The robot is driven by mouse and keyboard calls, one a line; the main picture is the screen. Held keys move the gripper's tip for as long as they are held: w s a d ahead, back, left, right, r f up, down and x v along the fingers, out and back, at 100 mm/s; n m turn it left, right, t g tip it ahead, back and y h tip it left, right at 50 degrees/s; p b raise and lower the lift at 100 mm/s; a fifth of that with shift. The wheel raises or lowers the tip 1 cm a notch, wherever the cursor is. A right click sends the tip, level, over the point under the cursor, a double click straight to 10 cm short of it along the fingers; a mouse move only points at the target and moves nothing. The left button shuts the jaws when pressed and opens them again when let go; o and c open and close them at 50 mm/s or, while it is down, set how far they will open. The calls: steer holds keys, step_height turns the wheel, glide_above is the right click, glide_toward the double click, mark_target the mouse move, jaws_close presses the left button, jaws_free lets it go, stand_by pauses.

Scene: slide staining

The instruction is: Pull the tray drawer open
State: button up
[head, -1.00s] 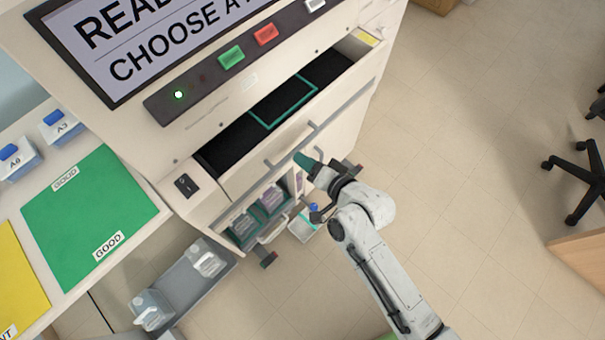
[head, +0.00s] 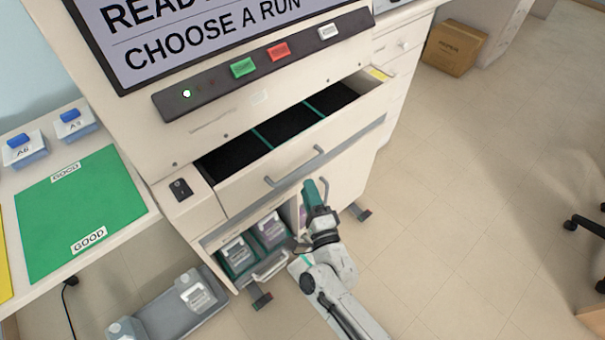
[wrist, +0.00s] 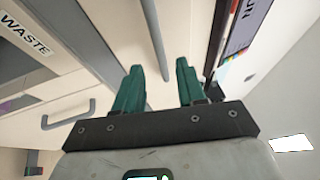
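The tray drawer (head: 330,135) stands partly open in the cream cabinet, its dark inside crossed by green strips. Its grey bar handle (head: 296,169) runs along the front. My gripper (head: 309,184), with green fingers, is just below the right part of this handle, pointing up at the drawer front. In the wrist view my gripper (wrist: 159,68) is open, its two fingers apart with nothing held. A grey bar (wrist: 153,35) comes down between the fingertips in that view; whether it is level with them in depth cannot be told.
Below the drawer is an open compartment with bottles (head: 270,228) and a looped handle (head: 270,268). A grey tray with bottles (head: 165,318) lies lower left. A counter with a green mat (head: 75,205) is at left.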

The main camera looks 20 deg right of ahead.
steer(key=x, duration=0.6)
jaws_close()
stand_by(0.3)
steer(key=shift+f, duration=0.1)
